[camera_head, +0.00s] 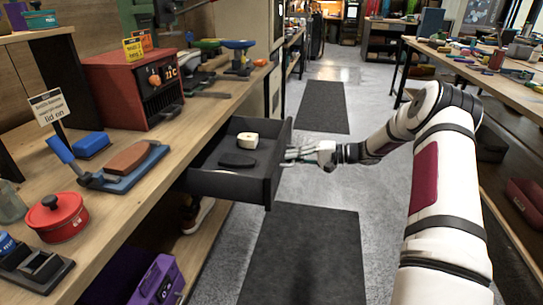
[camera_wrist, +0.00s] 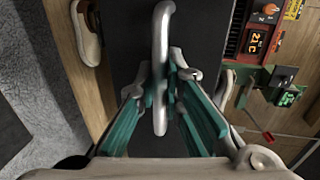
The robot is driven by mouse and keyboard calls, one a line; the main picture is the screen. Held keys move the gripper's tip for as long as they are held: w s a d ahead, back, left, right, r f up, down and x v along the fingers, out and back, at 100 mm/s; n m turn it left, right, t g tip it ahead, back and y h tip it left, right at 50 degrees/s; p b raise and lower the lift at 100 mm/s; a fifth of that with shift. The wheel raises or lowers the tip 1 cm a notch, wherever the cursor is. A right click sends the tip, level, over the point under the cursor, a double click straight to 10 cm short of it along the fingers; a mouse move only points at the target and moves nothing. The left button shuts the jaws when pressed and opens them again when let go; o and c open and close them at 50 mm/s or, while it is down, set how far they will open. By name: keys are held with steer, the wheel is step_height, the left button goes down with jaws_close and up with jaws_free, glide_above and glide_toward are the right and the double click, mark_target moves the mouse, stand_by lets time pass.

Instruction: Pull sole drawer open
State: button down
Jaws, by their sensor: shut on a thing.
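The sole drawer (camera_head: 228,188) is a dark grey drawer under the left workbench, and it stands pulled out into the aisle. Inside it lie a cream block (camera_head: 247,139) and a flat black sole-shaped piece (camera_head: 237,160). My gripper (camera_head: 288,155) is at the drawer's front face. In the wrist view, my gripper's teal-padded fingers (camera_wrist: 160,92) are on both sides of the silver bar handle (camera_wrist: 161,30) and shut on it. The dark drawer front (camera_wrist: 118,60) lies behind the handle.
A shoe (camera_head: 200,214) and a purple box (camera_head: 157,282) are below. The aisle floor with dark mats (camera_head: 303,255) is clear.

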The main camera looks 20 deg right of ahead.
steer(key=f+v, duration=0.1)
steer(key=v, duration=0.5)
steer(key=shift+s+d, duration=0.25)
steer(key=shift+d, duration=0.2)
steer(key=shift+f, duration=0.1)
steer(key=c, duration=1.7)
jaws_free()
steer(key=v, duration=1.2)
